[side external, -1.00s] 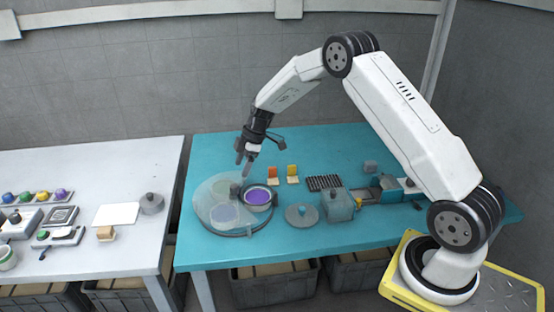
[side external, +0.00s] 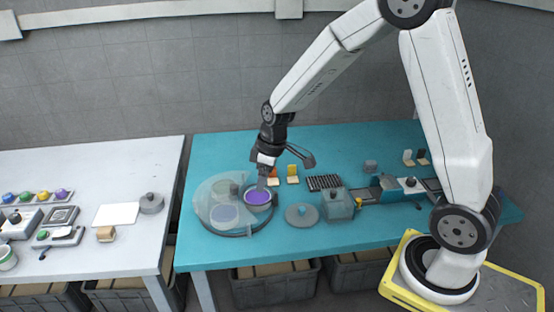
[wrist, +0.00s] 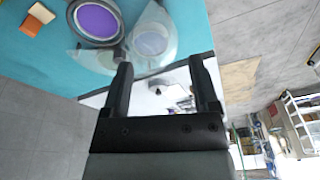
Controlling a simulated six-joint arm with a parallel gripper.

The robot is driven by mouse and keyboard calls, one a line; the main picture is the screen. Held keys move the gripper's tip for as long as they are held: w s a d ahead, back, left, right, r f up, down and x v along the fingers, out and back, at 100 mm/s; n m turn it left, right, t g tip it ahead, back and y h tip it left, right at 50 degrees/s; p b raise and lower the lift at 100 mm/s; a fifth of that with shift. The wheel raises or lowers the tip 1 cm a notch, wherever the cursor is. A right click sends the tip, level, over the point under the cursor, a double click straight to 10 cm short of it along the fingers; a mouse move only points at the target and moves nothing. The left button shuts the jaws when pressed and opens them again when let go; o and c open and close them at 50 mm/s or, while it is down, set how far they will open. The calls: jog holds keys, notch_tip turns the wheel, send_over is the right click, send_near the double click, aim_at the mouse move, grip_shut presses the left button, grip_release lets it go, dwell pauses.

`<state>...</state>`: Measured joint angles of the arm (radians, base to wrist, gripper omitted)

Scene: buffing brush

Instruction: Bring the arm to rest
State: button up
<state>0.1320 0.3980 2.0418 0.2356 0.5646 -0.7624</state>
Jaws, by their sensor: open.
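My gripper (side external: 265,176) is above the teal table in the side view, close over the purple disc (side external: 258,197) as seen from there. In the wrist view my gripper (wrist: 163,78) has its two dark fingers apart with nothing between them. The wrist view also shows the purple disc (wrist: 97,22) in its dark ring, at upper left. Beside the disc is a round clear-covered unit (side external: 212,207) with pale round pads inside. I cannot tell the exact height of the fingertips over the table.
A white table (side external: 120,250) with small parts stands at left. Air above the tables looks clear.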

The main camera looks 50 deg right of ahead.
jog(key=s+a+m, duration=0.1)
jog(key=s+m, duration=0.1)
jog(key=s, duration=0.5)
jog(key=s+a+m+h, duration=0.1)
jog(key=s+a+m, duration=0.1)
jog(key=s, duration=0.4)
jog(key=shift+s+a+r+m+t, duration=0.15)
jog(key=shift+s+r+m+t, duration=0.25)
jog(key=shift+r+m, duration=0.1)
